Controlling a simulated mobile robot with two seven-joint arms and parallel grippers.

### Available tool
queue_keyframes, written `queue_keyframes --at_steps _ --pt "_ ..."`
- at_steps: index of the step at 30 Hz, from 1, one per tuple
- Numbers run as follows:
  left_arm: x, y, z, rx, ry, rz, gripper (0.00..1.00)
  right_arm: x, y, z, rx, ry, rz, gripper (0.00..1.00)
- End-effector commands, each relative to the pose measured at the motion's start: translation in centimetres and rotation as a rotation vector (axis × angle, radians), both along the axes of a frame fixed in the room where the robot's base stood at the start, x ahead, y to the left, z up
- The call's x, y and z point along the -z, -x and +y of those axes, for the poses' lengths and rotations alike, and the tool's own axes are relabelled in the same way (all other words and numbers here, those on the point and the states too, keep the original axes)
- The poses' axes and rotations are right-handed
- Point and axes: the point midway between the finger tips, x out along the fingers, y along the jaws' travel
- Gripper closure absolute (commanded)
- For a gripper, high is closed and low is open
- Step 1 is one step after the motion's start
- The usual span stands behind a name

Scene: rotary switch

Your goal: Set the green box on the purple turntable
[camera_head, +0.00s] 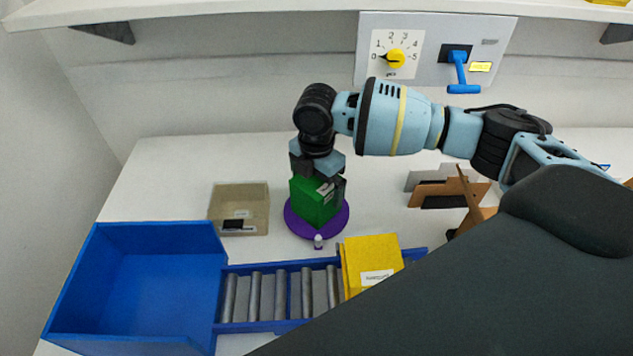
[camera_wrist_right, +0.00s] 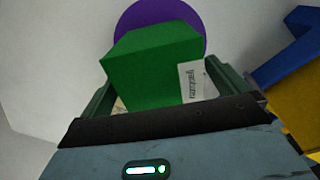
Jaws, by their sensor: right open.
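The green box (camera_head: 313,203) with a white label stands on the purple turntable (camera_head: 338,222) in the head view. My right gripper (camera_head: 318,183) is directly above and around the box, its jaws open, with a finger on either side of it. In the right wrist view the green box (camera_wrist_right: 153,67) sits between the fingers of my right gripper (camera_wrist_right: 165,88), and the purple turntable (camera_wrist_right: 150,14) shows behind it. I cannot tell whether a finger touches the box. My left gripper is not in view.
A blue bin (camera_head: 150,287) and roller conveyor (camera_head: 272,325) with a yellow box (camera_head: 372,262) lie in front. A beige tray (camera_head: 240,207) is left of the turntable. A small white-topped item (camera_head: 318,242) stands at its front edge. A wall panel (camera_head: 430,65) has a yellow knob and blue lever.

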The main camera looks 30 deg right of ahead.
Motion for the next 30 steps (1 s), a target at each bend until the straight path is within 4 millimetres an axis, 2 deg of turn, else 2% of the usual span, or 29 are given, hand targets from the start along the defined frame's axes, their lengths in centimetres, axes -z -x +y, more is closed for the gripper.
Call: queue_keyframes --at_steps 5,15,19,24,30 --pt "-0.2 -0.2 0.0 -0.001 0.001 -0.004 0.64 -1.6 -0.1 0.0 0.000 0.000 -0.003 0.00" --pt "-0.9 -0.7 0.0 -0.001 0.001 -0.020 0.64 -8.3 -0.1 0.0 0.000 -0.002 -0.005 0.00" --pt "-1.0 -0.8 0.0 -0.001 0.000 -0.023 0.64 -10.3 0.0 0.0 0.000 -0.001 -0.003 0.00" --pt "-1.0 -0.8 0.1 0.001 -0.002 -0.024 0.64 -11.8 0.0 0.0 0.000 0.000 0.000 0.00" --pt "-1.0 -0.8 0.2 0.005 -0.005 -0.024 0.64 -12.2 0.0 0.0 0.000 -0.001 0.001 0.00"
